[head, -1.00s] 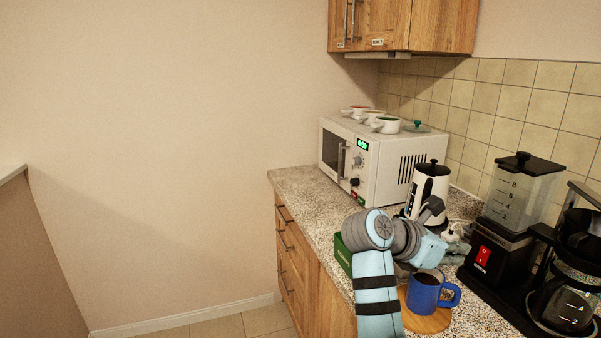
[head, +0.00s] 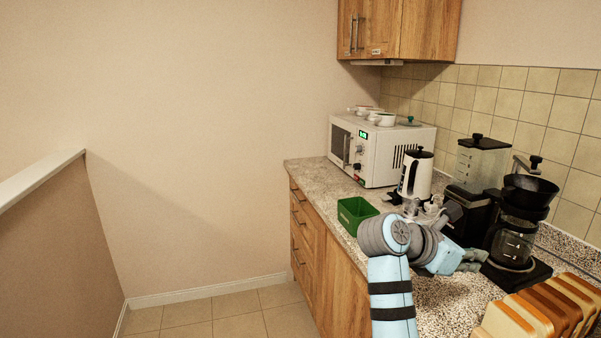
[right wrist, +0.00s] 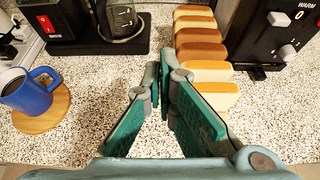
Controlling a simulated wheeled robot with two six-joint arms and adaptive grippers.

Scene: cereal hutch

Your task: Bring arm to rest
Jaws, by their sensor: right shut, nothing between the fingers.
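My right arm (head: 391,290) reaches up from the bottom edge of the head view and bends to the right over the counter. Its gripper (head: 470,260) is partly hidden behind the wrist, just in front of the coffee maker. In the right wrist view the gripper (right wrist: 164,82) has its green-padded fingers shut at the tips, with nothing held between them. It is above bare speckled counter, between a blue mug and a row of bread slices. My left gripper is not in view.
The blue mug (right wrist: 27,94) stands on a round wooden coaster (right wrist: 44,117). Bread slices (head: 545,312) stand at right. A coffee maker (head: 515,240), grinder (head: 472,185), kettle (head: 416,176), microwave (head: 380,150) and green bin (head: 355,214) crowd the counter (head: 310,172). The floor (head: 225,308) at left is clear.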

